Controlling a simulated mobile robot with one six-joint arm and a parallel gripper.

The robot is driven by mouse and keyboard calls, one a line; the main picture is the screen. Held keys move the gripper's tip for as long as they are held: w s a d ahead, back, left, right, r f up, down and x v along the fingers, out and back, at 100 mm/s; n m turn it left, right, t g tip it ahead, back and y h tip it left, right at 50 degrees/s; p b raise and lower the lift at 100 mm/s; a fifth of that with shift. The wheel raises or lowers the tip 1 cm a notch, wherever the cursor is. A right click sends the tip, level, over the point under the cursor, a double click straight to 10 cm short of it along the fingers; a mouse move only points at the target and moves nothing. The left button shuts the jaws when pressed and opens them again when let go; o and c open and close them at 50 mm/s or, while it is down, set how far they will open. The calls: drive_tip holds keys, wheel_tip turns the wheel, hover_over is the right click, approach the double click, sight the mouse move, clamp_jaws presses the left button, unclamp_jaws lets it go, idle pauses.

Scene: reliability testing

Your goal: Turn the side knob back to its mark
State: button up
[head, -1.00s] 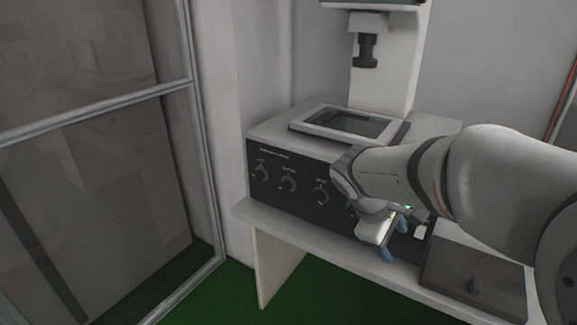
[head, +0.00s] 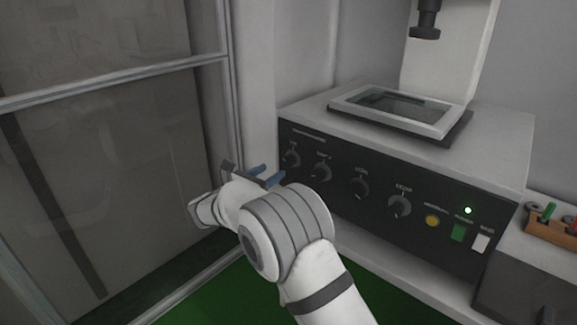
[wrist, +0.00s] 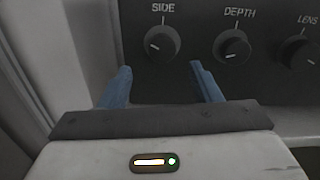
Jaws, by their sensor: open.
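The side knob (wrist: 162,41) is a round black knob under the "SIDE" label on the dark panel in the wrist view. Its white pointer line faces lower left, while a small white mark (wrist: 163,20) sits above it. In the head view it is the leftmost knob (head: 291,158). My gripper (wrist: 161,68) is open and empty, its blue fingers apart just below and in front of the knob, not around it. In the head view my gripper (head: 267,174) is at the panel's lower left.
The depth knob (wrist: 234,46) and the lens knob (wrist: 299,50) sit to the right in the row. A glass-panelled frame (head: 120,85) stands at left.

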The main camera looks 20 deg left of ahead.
sight(287, 163)
drive_tip(key=x, duration=0.6)
drive_tip(key=shift+w+d, duration=0.3)
drive_tip(key=shift+d, duration=0.05)
drive_tip(key=c, duration=1)
